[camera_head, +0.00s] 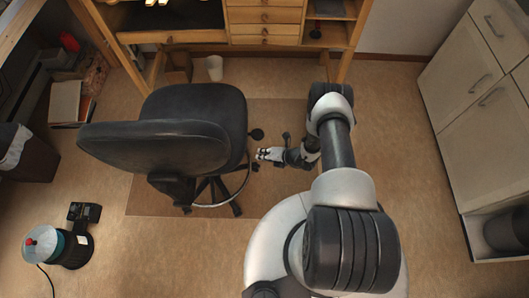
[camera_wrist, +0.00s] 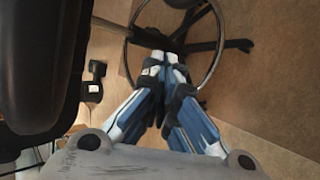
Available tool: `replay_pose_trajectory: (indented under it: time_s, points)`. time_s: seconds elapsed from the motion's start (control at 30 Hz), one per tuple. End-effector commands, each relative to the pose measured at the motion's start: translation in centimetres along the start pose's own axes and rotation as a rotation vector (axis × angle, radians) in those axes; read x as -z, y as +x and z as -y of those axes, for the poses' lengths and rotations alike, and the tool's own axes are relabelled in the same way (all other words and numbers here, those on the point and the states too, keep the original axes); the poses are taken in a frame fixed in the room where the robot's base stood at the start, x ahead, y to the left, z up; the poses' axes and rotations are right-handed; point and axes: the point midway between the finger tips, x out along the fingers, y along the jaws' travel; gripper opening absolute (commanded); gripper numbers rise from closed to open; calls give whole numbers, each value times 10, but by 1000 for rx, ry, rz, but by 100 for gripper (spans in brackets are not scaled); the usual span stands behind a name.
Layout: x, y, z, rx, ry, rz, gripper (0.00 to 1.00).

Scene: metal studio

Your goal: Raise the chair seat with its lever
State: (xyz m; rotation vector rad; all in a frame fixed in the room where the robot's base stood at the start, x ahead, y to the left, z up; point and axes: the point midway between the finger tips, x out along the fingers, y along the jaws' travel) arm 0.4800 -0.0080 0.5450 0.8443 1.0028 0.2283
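The black office chair has a padded seat (camera_head: 205,108) and a backrest (camera_head: 150,146) turned toward the near left. A dark rounded paddle (camera_head: 257,134), which looks like the lever's end, sticks out right of the seat. In the wrist view a dark paddle-like part (camera_wrist: 96,69) shows left of the fingers, beside the seat's dark edge (camera_wrist: 40,65). My gripper (camera_head: 264,154) is low, right of the chair, apart from the paddle. In the wrist view its blue-and-white fingers (camera_wrist: 162,60) meet at their tips, with nothing visible between them. The lever's root is hidden under the seat.
The chair's foot ring (camera_wrist: 222,60) and base legs (camera_wrist: 238,45) lie beyond my fingertips. A wooden workbench (camera_head: 265,18) stands behind, and white cabinets (camera_head: 485,110) stand at right. A lamp-like device (camera_head: 70,245) sits on the floor at left. Open floor lies right of my arm.

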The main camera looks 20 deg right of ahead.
Motion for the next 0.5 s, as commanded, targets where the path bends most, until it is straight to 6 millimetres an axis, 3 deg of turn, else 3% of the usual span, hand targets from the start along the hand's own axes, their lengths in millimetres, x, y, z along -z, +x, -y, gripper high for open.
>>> replay_pose_trajectory:
  time_s: [0.03,0.3,0.5]
  points:
    - [2,15,2,-1,-5,-3,0]
    - [2,72,2,-2,-5,-2,0]
    - [-28,61,1,-1,-2,2,0]
